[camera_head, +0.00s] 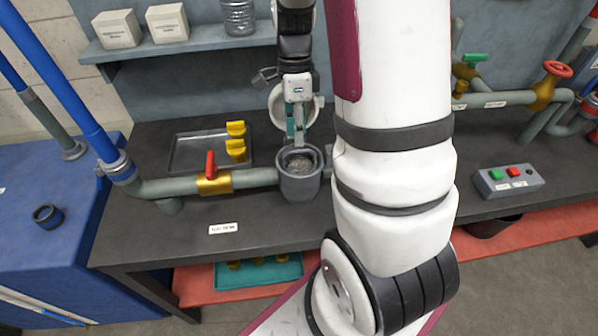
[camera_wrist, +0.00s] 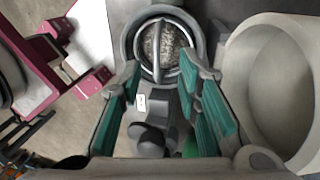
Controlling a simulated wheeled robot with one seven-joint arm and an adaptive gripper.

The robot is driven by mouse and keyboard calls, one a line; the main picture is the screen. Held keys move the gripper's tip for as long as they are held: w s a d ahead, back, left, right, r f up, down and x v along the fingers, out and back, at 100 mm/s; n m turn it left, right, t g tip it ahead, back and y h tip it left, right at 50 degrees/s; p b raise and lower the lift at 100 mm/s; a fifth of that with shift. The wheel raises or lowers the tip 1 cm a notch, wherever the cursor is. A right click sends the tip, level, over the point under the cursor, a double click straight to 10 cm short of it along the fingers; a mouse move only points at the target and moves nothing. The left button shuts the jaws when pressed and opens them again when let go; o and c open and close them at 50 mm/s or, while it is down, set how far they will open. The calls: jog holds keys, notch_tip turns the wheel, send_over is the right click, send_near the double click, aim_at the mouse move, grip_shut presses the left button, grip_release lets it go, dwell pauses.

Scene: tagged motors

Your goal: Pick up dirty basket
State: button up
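The dirty basket (camera_head: 302,162) sits inside a grey round strainer housing (camera_head: 299,187) on the pipe line. In the wrist view the basket (camera_wrist: 172,42) shows a speckled grey filling, with a handle bar across its middle. My gripper (camera_head: 296,132) is above the back of the housing, pointing down. In the wrist view my gripper (camera_wrist: 161,78) is open, its teal pads apart with nothing between them. The basket's handle lies beyond the fingertips, and I see no contact. The basket's lower part is hidden in the housing.
A pale round container (camera_head: 279,100) stands behind my gripper; it is close beside the right finger in the wrist view (camera_wrist: 275,85). A red-handled valve (camera_head: 211,165) is on the pipe left of the housing. A tray (camera_head: 190,152) with yellow parts lies behind it. A button box (camera_head: 508,180) stands right.

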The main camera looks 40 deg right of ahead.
aim_at(298, 152)
jog(key=shift+s+a+f+p, duration=0.1)
jog(key=shift+s+a+f, duration=0.1)
jog(key=shift+f, duration=0.7)
jog(key=shift+s+a+f+p, duration=0.15)
jog(key=shift+s+f, duration=0.1)
jog(key=shift+f, duration=0.7)
jog(key=shift+s+a+f+p, duration=0.1)
jog(key=shift+s+f, duration=0.1)
jog(key=shift+f, duration=0.7)
grip_shut()
